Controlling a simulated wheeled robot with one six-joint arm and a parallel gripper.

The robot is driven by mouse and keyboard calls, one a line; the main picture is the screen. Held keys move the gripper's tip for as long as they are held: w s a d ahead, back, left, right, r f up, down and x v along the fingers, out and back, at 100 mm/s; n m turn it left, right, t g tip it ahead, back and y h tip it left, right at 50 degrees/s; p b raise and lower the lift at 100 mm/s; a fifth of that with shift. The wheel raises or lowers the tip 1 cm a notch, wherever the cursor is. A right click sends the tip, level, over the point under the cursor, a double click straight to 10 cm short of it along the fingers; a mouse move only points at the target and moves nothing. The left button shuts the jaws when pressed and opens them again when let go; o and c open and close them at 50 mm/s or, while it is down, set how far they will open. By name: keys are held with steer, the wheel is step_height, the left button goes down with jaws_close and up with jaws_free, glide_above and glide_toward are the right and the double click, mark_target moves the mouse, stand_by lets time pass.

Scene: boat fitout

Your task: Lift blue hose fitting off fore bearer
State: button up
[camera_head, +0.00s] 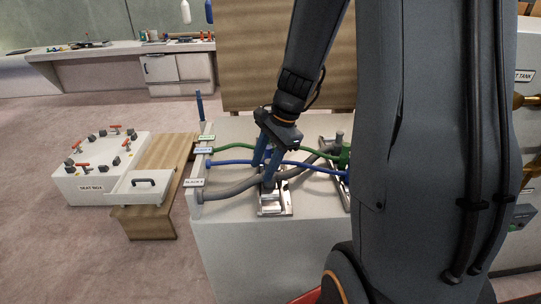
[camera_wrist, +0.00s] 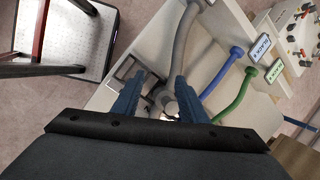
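The blue hose (camera_head: 235,162) runs across the pale counter from a blue end piece at the left edge to the right, passing behind my gripper. In the wrist view the blue hose (camera_wrist: 216,82) has a round blue end (camera_wrist: 237,51). My gripper (camera_head: 264,164) points down with its blue fingers over a silver bracket (camera_head: 275,205) carrying a grey fitting. In the wrist view my gripper (camera_wrist: 160,92) has its fingers apart, with the grey fitting (camera_wrist: 167,104) between or below them. I cannot tell whether they touch it. Which bracket is the fore bearer is unclear.
A grey hose (camera_head: 232,189) and a green hose (camera_head: 233,147) run close on either side of the blue one. A second silver bracket (camera_head: 329,144) stands to the right.

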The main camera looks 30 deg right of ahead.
mark_target(270, 147)
steer(key=w+d+m+t, duration=0.1)
steer(key=w+d+m, duration=0.2)
steer(key=w+d+r+m+t+y+p, duration=0.1)
steer(key=w+d+m, duration=0.1)
steer(key=d+m, duration=0.1)
steer(key=w+d+m+t+p, duration=0.1)
steer(key=w+d+m, duration=0.2)
steer(key=m, duration=0.2)
steer(key=shift+w+d+r, duration=0.2)
steer(key=shift+w+d, duration=0.15)
steer(key=shift+a+p+x, duration=0.15)
steer(key=shift+p+x, duration=0.35)
steer(key=shift+x, duration=1.25)
steer(key=shift+a+p+x, duration=0.15)
steer(key=shift+p+x, duration=0.35)
steer(key=shift+x, duration=1.2)
steer(key=shift+r, duration=0.1)
jaws_close()
